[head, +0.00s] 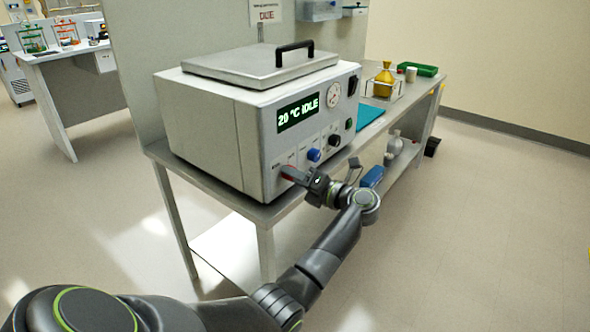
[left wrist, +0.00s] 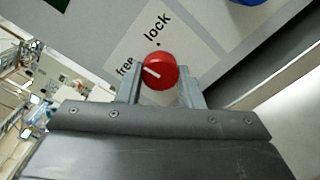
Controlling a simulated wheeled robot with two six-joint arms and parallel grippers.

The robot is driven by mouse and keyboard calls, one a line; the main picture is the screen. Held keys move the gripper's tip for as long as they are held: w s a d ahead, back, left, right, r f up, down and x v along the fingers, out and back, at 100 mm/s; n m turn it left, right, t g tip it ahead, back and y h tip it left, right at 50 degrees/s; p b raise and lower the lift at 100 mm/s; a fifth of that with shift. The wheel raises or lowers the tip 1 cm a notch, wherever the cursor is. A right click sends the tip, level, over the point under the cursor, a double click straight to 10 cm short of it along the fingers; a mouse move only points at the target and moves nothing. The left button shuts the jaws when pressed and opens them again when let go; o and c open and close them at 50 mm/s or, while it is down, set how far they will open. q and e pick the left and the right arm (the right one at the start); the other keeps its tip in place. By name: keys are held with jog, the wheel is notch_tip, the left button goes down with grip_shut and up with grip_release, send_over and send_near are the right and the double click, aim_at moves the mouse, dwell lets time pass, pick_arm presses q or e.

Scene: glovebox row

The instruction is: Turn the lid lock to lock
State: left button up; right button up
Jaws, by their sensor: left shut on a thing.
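The lid lock is a round red knob (left wrist: 160,71) with a white pointer line, low on the front panel of the grey lidded machine (head: 200,115). In the left wrist view its pointer aims left, towards the printed word "free" (left wrist: 125,67). The word "lock" (left wrist: 157,25) and a small dot stand above the knob. My left gripper (head: 292,174) is at the panel's lower left corner in the head view. In the left wrist view its two fingers (left wrist: 160,80) stand on either side of the knob, shut on it. My right gripper is not in view.
A blue knob (head: 314,155) and a black knob (head: 334,140) sit to the right on the panel, below a display (head: 298,112) reading "20 °C IDLE". The lid (head: 255,65) lies flat on top. The floor in front is clear.

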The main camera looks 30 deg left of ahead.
pick_arm(q)
jog(key=shift+r+m+p, duration=0.15)
jog(key=shift+m+p, duration=3.9)
jog(key=shift+m, duration=0.95)
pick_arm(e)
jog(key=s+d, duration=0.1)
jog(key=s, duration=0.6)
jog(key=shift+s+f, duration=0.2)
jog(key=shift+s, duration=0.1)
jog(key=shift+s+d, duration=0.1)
pick_arm(q)
jog(key=o, duration=1)
jog(key=shift+c, duration=0.2)
jog(key=shift+d, duration=0.1)
